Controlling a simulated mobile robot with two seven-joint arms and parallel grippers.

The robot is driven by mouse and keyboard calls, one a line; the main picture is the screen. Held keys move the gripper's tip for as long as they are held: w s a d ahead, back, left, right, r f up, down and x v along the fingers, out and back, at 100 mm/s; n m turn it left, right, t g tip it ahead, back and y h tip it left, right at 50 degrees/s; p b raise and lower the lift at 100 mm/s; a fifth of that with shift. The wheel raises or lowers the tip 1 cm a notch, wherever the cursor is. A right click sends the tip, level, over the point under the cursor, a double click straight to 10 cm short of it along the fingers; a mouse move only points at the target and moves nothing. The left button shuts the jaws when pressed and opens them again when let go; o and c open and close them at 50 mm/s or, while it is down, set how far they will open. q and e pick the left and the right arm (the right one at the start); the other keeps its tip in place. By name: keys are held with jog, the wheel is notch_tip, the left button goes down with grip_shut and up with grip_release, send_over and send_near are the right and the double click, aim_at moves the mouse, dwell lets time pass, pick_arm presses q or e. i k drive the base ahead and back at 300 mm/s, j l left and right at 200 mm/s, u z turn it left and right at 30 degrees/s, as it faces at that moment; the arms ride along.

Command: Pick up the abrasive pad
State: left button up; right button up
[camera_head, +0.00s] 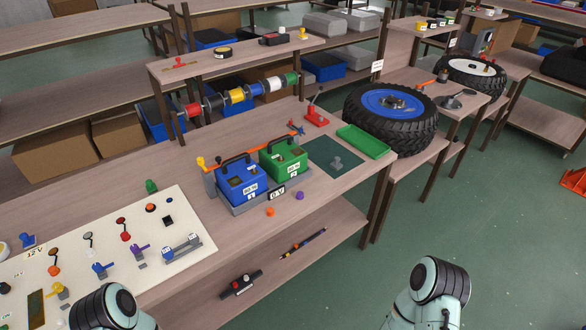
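I cannot tell for sure which thing is the abrasive pad. A flat dark green square mat (322,150) lies on the workbench right of the battery boxes, with a small grey piece (337,163) on it. A small black square (168,221) lies on the cream board at the left. My two arms show only as rounded links at the bottom edge, one at the left and one at the right. Neither gripper is in view.
A blue battery box (242,187) and a green one (283,160) stand mid-bench. A green tray (363,141) and a large wheel (390,104) are to the right. The cream board (90,225) holds several small parts. Open floor (490,215) lies at the right.

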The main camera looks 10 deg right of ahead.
aim_at(336, 165)
jog(key=i+l+u, duration=0.1)
jog(key=u, duration=0.25)
jog(key=l+u, duration=0.35)
jog(key=i+l+u, duration=0.15)
jog(key=u, duration=0.2)
jog(key=l+u, duration=0.4)
jog(key=l, duration=1.75)
jog(key=i+u, duration=0.05)
